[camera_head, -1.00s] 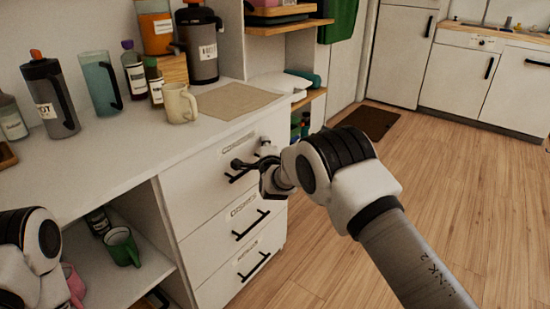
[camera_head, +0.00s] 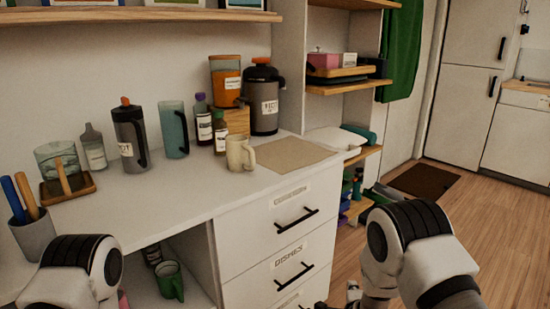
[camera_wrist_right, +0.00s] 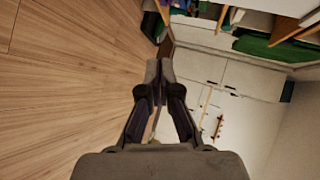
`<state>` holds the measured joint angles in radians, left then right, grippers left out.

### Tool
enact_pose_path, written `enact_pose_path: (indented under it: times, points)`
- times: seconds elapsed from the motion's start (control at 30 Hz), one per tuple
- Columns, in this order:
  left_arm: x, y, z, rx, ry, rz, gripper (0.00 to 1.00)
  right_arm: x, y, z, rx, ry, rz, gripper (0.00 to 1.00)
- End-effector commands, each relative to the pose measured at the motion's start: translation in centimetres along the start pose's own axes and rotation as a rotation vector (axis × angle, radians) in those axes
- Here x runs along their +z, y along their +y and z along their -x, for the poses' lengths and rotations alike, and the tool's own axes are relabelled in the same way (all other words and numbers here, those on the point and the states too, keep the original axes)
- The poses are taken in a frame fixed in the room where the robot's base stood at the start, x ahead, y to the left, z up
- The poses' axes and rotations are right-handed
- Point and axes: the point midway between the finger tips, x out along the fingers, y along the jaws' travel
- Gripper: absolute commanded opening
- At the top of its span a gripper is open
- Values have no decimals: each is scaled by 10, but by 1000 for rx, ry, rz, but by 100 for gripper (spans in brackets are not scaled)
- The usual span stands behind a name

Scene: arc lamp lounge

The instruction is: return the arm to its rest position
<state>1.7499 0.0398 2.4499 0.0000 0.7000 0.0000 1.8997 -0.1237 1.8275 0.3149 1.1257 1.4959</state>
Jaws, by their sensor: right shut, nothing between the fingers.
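My right arm (camera_head: 415,250) comes in at the lower right of the head view, to the right of the drawer unit and apart from its fronts. Its gripper is mostly cut off at the bottom edge there. In the right wrist view my right gripper (camera_wrist_right: 158,78) is shut, its fingertips together, with nothing held. Floor and shelving lie beyond the fingers. My left arm (camera_head: 80,270) shows at the lower left, and its gripper is out of the picture.
The drawers (camera_head: 290,222) beside the right arm look closed. The counter (camera_head: 190,198) holds a cream mug (camera_head: 238,153), a beige mat (camera_head: 290,153), bottles and jugs. A green mug (camera_head: 170,281) sits in the open compartment below.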

Motion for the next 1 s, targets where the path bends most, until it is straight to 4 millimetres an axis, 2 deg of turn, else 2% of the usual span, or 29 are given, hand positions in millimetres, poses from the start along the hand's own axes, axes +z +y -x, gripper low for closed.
enact_pose_path:
  times: [0.03,0.1,0.17,0.2,0.27,0.3,0.43,0.5,0.6,0.7,0.77,1.0]
  points:
    - [0,0,0,0,0,0,31,-12,42,16,105,-2,62,0]
    - [0,0,0,0,0,0,31,-27,98,46,259,-29,187,0]
    - [0,0,0,0,0,0,31,-38,142,77,392,-74,307,0]
    - [0,0,0,0,0,0,31,-44,169,102,480,-118,395,0]
    - [0,0,0,0,0,0,31,-51,202,139,601,-200,527,0]
    - [0,0,0,0,0,0,31,-55,221,166,673,-266,613,0]
    - [0,0,0,0,0,0,31,-63,259,244,839,-521,880,0]
    - [0,0,0,0,0,0,31,-64,268,282,883,-688,1031,0]
    - [0,0,0,0,0,0,31,-64,275,317,882,-911,1229,0]
    - [0,0,0,0,0,0,31,-63,278,325,815,-1070,1414,0]
    - [1,0,35,0,-2,0,31,-66,245,336,810,-1070,1420,0]
    - [0,1,116,0,0,0,31,-73,169,364,810,-1064,1417,0]
